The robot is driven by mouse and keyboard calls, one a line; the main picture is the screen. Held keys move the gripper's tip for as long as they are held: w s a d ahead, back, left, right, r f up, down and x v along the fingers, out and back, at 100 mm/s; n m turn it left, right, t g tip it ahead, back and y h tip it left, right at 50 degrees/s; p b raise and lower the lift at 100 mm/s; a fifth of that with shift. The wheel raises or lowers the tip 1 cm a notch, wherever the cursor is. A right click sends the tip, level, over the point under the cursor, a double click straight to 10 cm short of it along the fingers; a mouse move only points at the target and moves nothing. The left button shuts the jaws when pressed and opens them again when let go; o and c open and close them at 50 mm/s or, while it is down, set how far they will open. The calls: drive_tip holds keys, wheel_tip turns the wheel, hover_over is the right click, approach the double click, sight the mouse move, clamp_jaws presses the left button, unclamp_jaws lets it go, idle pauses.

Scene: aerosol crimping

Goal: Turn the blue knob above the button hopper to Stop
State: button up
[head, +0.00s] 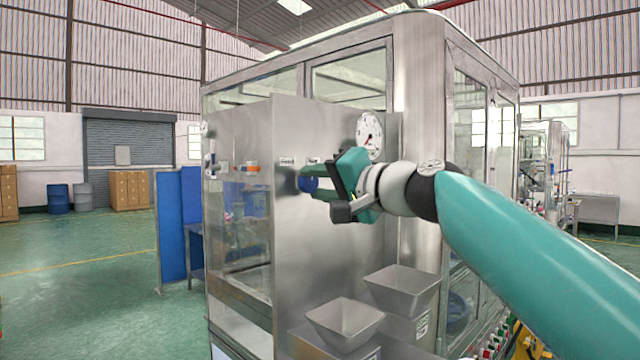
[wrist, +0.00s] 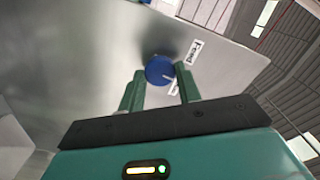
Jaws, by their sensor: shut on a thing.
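The blue knob (head: 307,185) sits on the steel side panel of the machine, above two hoppers. In the wrist view, the round blue knob (wrist: 158,69) has a white mark pointing towards the lower right of the picture. My gripper (head: 312,183) reaches the panel from the right. Its two green fingers (wrist: 161,76) lie on either side of the knob, and it is shut on it. Labels (wrist: 195,51) stand beside the knob, but I cannot read them. The fingers partly hide the knob in the head view.
Two steel hoppers, one nearer (head: 345,318) and one farther right (head: 403,284), stand below the knob. A round gauge (head: 369,134) is on the panel just above my gripper. A blue partition (head: 181,225) stands left of the machine. The green floor at left is open.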

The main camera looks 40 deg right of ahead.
drive_tip(key=m, duration=0.4)
drive_tip(key=shift+m, duration=1.7)
drive_tip(key=o, duration=1)
drive_tip(key=shift+w+a, duration=0.1)
drive_tip(key=shift+w, duration=0.05)
drive_tip(key=shift+c, duration=0.2)
drive_tip(key=shift+s, duration=0.2)
drive_tip(key=s, duration=1.3)
drive_tip(key=shift+s+d, duration=0.25)
drive_tip(key=shift+s, duration=0.1)
